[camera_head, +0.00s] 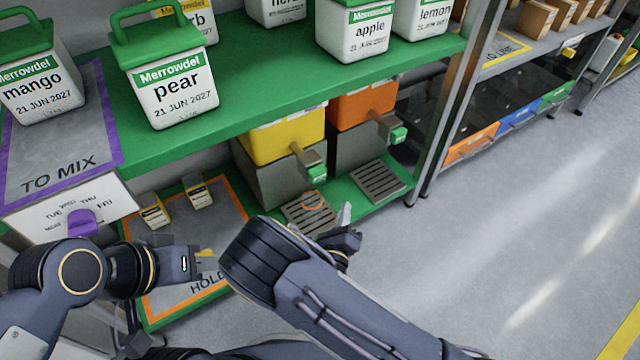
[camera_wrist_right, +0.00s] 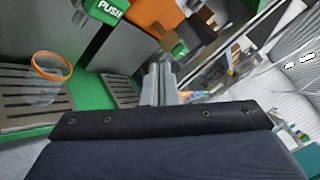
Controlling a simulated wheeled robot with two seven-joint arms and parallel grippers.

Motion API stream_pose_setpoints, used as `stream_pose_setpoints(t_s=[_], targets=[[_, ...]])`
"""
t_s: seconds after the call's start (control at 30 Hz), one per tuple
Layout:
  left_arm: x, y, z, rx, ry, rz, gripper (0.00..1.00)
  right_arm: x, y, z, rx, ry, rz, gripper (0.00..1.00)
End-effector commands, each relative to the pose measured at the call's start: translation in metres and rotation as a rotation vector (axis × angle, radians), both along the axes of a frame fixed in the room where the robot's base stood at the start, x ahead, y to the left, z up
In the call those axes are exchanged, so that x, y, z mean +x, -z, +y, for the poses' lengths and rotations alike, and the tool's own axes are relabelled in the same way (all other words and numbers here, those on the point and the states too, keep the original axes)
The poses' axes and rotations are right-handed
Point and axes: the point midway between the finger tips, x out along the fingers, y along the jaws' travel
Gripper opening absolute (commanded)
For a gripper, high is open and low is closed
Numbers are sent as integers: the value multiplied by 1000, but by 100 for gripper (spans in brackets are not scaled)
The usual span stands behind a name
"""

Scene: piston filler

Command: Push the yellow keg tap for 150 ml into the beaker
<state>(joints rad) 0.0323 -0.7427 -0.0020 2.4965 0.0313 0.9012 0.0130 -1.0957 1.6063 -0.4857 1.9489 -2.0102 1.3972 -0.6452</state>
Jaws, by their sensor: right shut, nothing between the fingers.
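The yellow keg (camera_head: 282,137) stands on the lower green shelf. Its tap has a green push pad (camera_head: 317,173); in the right wrist view a green pad marked PUSH (camera_wrist_right: 110,10) shows at the top. The clear beaker shows mainly by its orange rim (camera_head: 313,201) on the drip grate under that tap, and it also shows in the right wrist view (camera_wrist_right: 50,72). My right gripper (camera_head: 346,214) is shut and empty, right of the beaker and below the pad, apart from both. My left gripper (camera_head: 206,263) is over the HOLD mat; its finger gap is unclear.
An orange keg (camera_head: 362,108) with its own green pad (camera_head: 398,136) and drip grate (camera_head: 378,182) stands just right. Labelled containers, such as pear (camera_head: 172,88), stand on the upper shelf (camera_head: 260,75). Small yellow-labelled items (camera_head: 199,194) lie on the HOLD mat (camera_head: 236,212). Floor at right is clear.

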Motion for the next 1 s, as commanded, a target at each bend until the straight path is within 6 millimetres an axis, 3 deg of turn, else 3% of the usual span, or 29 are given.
stream_pose_setpoints(t_s=[0.47, 1.0], targets=[[0, 2, 0, 0, 0, 0, 36, 6, 1, 5, 0, -1, 0, 0], [0, 20, 0, 0, 0, 0, 36, 61, 1, 45, 2, -1, -1, 0]])
